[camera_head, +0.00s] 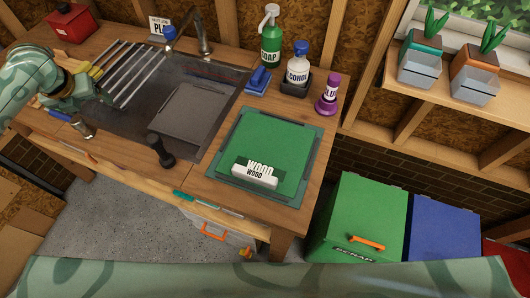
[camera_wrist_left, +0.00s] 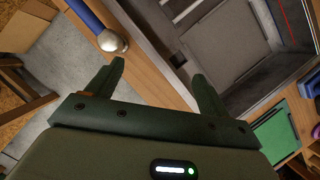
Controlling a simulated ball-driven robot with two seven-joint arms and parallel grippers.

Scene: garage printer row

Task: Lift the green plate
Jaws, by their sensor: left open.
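The green plate (camera_head: 265,137) lies flat on a darker, slightly larger square on the wooden bench, right of the sink. A small block labelled WOOD (camera_head: 255,174) sits on its front part. A green surface, seemingly the plate (camera_wrist_left: 276,136), also shows at the lower right of the left wrist view. My left gripper (camera_head: 85,90) is at the left end of the sink, well away from the plate. In the left wrist view its two fingers (camera_wrist_left: 152,72) are apart with nothing between them. My right gripper is not in view.
The sink (camera_head: 222,73) lies between my left gripper and the plate, with a dark upright knob (camera_head: 160,150) at its front. A soap bottle (camera_head: 270,38), alcohol bottle (camera_head: 298,68) and purple bottle (camera_head: 328,95) stand behind the plate.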

